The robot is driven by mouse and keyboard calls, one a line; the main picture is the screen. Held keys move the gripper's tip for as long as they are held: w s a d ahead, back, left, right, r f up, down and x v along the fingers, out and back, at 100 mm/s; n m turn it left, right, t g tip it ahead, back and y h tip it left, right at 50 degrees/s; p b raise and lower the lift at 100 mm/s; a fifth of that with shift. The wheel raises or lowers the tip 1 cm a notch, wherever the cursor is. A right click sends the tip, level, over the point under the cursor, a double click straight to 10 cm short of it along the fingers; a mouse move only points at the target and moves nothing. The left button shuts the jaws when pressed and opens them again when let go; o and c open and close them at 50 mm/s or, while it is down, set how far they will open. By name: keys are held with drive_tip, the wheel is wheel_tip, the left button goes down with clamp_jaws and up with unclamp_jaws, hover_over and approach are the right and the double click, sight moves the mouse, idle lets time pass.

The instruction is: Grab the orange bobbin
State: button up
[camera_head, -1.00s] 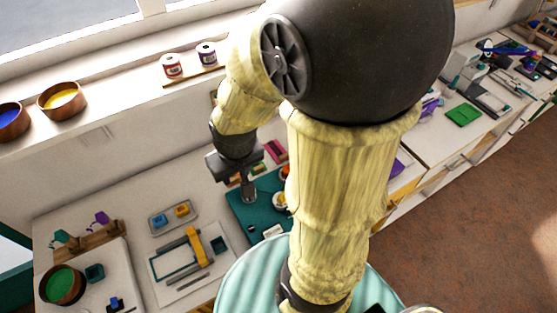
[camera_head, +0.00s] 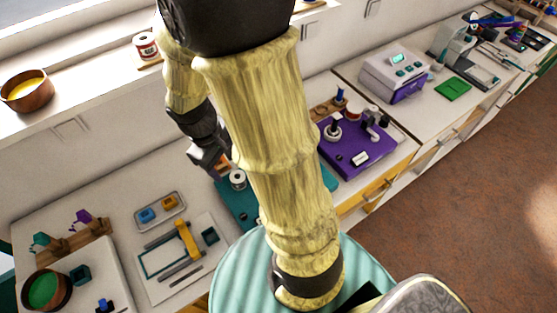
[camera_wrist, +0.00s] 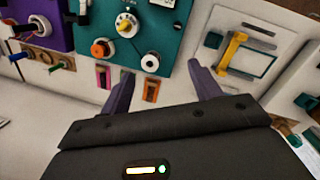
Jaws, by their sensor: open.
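I cannot make out the orange bobbin there; my arm covers part of the board.
A dial with a yellow knob (camera_wrist: 127,25) is on the teal board. Small pink and orange holders (camera_wrist: 152,88) are by its edge. A purple board (camera_head: 355,148) is to the right in the head view, and a white board with a yellow bar (camera_head: 187,240) to the left.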

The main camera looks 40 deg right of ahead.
drive_tip(key=w+d+f+n+g+h+b, duration=0.2)
drive_tip(key=w+d+f+n+h+b, duration=0.3)
drive_tip(key=w+f+n+h+b, duration=0.4)
wheel_tip(320, 180, down, 5)
drive_tip(key=shift+w+d+f+n+g+h+b, duration=0.15)
drive_tip(key=shift+w+n+g+h+b, duration=0.25)
drive_tip(key=shift+w+n+h, duration=0.5)
drive_tip(key=shift+w+h, duration=0.1)
drive_tip(key=shift+h, duration=0.2)
drive_tip(key=p+x, duration=0.1)
drive_tip(key=x, duration=1.1)
drive_tip(key=shift+f+p, duration=0.1)
drive_tip(key=shift+p, duration=0.3)
drive_tip(key=x, duration=0.2)
drive_tip(key=p+x, duration=0.1)
drive_tip(key=x, duration=0.2)
drive_tip(key=shift+s, duration=0.2)
